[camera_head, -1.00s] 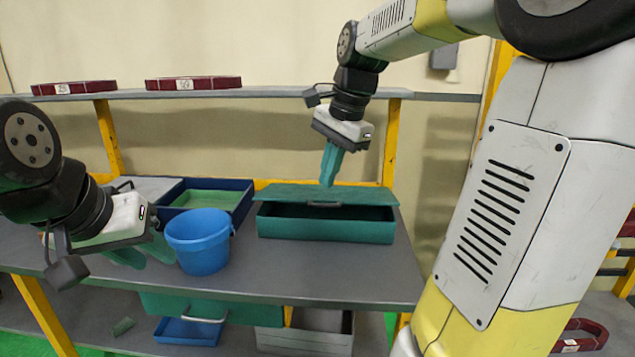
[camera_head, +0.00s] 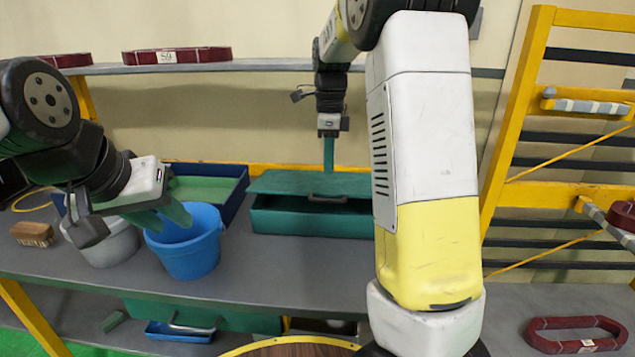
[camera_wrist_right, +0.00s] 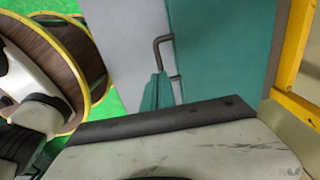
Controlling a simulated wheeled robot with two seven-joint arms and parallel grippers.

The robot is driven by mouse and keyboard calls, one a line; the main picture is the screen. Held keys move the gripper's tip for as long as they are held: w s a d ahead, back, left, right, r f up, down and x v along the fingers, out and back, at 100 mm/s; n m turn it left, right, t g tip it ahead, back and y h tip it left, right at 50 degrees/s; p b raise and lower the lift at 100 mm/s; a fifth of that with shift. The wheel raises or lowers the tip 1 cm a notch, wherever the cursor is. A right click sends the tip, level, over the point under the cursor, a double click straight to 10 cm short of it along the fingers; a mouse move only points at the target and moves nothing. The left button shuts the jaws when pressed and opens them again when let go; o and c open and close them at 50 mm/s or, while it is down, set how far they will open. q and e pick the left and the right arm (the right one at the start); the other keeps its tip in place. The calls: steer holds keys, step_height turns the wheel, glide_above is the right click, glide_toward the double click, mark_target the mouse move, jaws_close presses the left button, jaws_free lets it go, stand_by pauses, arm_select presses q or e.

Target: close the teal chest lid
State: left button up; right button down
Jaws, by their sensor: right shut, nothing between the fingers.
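The teal chest (camera_head: 300,222) stands on the grey bench, its right end hidden behind my right arm. Its lid (camera_head: 275,184) is partly open, with a dark gap below the front edge and a dark handle (camera_head: 327,199) at that edge. My right gripper (camera_head: 328,168) is shut and empty, pointing down at the lid behind the handle; I cannot tell if it touches. In the right wrist view, the shut fingers (camera_wrist_right: 158,92) appear beside the handle (camera_wrist_right: 160,50) and teal lid (camera_wrist_right: 225,45). My left gripper (camera_head: 162,218) is open and empty at the blue bucket's left rim.
The blue bucket (camera_head: 190,255) stands left of the chest, near a grey bucket (camera_head: 105,245) and a brush (camera_head: 32,234). A blue tray (camera_head: 238,195) is behind. An upper shelf (camera_head: 260,65) runs above; a yellow rack (camera_head: 515,120) stands right. Bench in front of the chest is clear.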

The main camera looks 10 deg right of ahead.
step_height(320, 180, down, 7)
steer(key=shift+s+r, duration=0.1)
steer(key=shift+r, duration=0.05)
stand_by(0.4)
